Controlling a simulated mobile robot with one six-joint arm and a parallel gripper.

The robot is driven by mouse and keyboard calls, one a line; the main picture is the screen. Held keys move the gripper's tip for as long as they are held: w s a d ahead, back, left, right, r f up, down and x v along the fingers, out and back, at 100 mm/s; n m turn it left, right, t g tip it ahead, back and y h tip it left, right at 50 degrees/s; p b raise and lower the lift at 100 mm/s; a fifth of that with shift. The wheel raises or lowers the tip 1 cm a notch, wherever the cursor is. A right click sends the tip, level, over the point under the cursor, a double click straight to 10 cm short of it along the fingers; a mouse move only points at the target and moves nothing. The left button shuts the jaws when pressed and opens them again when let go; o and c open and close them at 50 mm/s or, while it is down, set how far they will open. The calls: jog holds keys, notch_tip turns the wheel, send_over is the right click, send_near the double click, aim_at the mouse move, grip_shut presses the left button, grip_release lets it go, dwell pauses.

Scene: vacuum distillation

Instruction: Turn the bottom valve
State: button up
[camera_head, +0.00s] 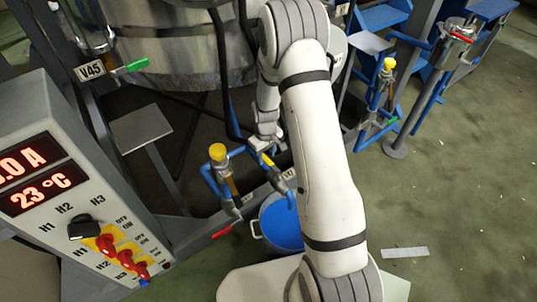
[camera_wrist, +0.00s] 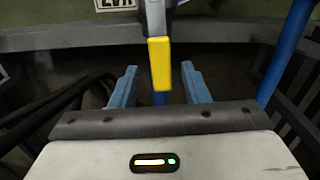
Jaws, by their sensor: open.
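The valve has a flat yellow handle (camera_wrist: 160,63) that hangs down in the upper middle of the wrist view. The handle also shows as a small yellow piece (camera_head: 267,160) beside my gripper in the head view. My gripper (camera_wrist: 159,84) is open, with one blue finger on each side of the handle and gaps between. I cannot tell how deep the handle sits between the fingers. In the head view my gripper (camera_head: 264,146) is at the blue pipework, and my forearm hides part of that area.
A blue bucket (camera_head: 282,228) stands on the floor below. A yellow-capped blue pipe (camera_head: 218,153) with a red lever (camera_head: 225,231) is left of my gripper. A control panel (camera_head: 60,170) stands at the left. A blue pipe (camera_wrist: 287,50) rises at the wrist view's right.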

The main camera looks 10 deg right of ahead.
grip_shut()
dwell(0.3)
